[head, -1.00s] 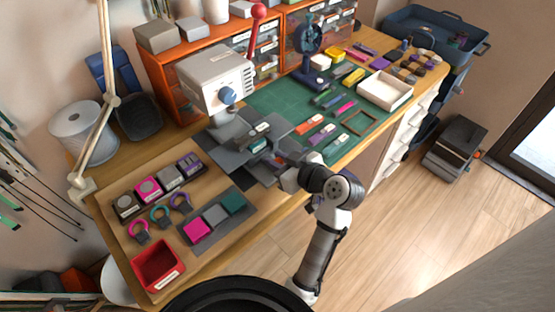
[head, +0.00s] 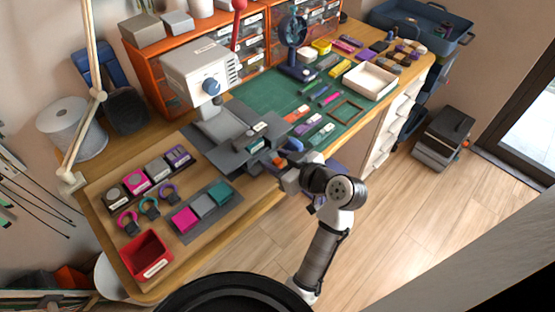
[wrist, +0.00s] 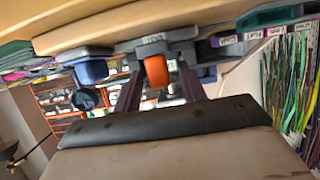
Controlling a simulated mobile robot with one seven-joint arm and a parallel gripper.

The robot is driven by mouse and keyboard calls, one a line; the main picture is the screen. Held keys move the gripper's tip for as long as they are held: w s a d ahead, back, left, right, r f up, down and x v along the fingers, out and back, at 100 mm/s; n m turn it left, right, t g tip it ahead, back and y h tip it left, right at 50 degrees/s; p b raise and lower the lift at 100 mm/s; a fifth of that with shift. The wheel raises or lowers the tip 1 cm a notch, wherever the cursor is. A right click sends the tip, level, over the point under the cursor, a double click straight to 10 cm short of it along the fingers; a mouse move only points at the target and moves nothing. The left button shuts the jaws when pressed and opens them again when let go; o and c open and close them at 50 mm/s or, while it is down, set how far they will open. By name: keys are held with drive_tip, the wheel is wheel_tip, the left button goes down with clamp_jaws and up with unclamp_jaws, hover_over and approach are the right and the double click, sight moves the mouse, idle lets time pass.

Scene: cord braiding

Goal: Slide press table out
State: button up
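The press (head: 195,72) is a white-grey machine with a red lever (head: 238,22), standing at the back of the bench. Its grey press table (head: 228,160) lies slid forward from under the head, with small parts on top. An orange handle (wrist: 156,72) at its front shows in the wrist view between my fingers. My gripper (wrist: 160,76) is open, one finger on either side of the handle, with a gap visible beside it. In the head view my gripper (head: 283,168) is at the press table's front edge; my wrist partly hides the contact area.
A green mat (head: 275,95) with coloured pieces lies right of the press. A white tray (head: 370,82) stands further right. Left are a red bin (head: 146,255) and a grey pad (head: 215,225) with coloured blocks. The floor in front is clear.

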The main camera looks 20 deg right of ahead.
drive_tip(key=b+v, duration=0.1)
drive_tip(key=v, duration=1.2)
drive_tip(key=shift+s+r, duration=0.15)
drive_tip(key=shift+s, duration=0.2)
